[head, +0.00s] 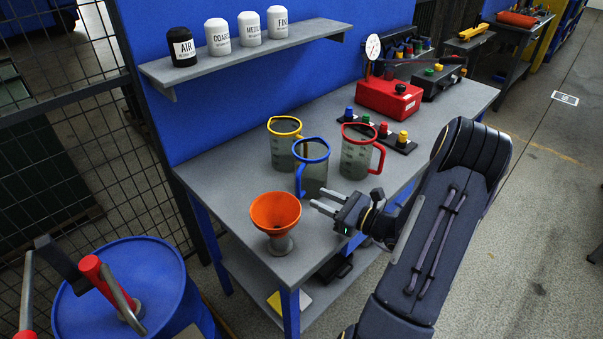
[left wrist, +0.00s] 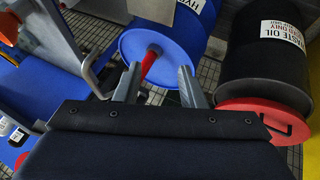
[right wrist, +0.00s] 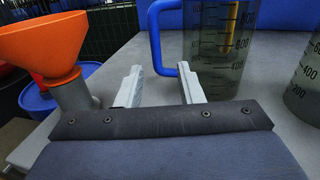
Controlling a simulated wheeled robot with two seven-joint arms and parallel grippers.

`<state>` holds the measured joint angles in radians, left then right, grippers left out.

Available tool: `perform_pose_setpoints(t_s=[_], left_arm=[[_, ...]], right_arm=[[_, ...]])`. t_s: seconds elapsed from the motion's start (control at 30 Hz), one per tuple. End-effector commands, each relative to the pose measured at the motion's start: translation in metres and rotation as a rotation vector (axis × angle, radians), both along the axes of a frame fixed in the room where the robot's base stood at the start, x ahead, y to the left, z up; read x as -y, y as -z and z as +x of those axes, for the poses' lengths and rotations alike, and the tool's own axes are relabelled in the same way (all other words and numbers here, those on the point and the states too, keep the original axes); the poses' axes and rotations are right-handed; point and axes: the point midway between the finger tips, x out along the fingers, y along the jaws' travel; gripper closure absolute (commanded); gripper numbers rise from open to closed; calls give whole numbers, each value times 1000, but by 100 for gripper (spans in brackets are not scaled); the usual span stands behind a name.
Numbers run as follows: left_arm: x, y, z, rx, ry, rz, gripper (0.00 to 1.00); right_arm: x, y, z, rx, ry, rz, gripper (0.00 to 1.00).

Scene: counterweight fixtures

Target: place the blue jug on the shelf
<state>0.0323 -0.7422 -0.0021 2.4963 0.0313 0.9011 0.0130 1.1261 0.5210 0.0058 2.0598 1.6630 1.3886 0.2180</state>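The blue jug (head: 315,178), clear grey with a blue rim and handle, stands upright on the workbench between the yellow-rimmed and red-rimmed jugs. Its blue handle (right wrist: 156,38) faces my right gripper. My right gripper (head: 320,199) is open and empty, low over the bench beside the jug; in the right wrist view the handle shows between and beyond the fingertips (right wrist: 160,72), and contact cannot be told. The wall shelf (head: 318,33) is above the bench's back left. My left gripper (left wrist: 160,88) is open, over by the blue drum, with a red bar showing between its fingers.
An orange funnel (head: 275,212) stands left of the right gripper. The yellow-rimmed jug (head: 284,150) and red-rimmed jug (head: 354,158) flank the blue one. Several bottles (head: 218,38) fill the shelf's left part; its right end is bare. A blue drum (head: 150,265) stands at lower left.

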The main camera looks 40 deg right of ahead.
Motion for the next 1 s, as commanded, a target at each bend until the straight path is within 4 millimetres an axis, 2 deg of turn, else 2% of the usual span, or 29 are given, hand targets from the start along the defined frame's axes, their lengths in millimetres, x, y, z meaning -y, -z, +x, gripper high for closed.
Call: perform_pose_setpoints(t_s=[0.23, 0.63, 0.93, 1.0], left_arm=[[0, -5, 0, 0, 0, 0, 64], [0, -22, 0, 0, 0, 0, 64], [0, -21, 0, 0, 0, 0, 64], [0, -21, 0, 0, 0, 0, 64]], right_arm=[[-3, 0, 20, 3, 11, 9, 66], [-26, -2, 68, 2, 10, 9, 66], [-27, 0, 72, 1, 12, 8, 66], [-27, 0, 72, 1, 12, 8, 75]])
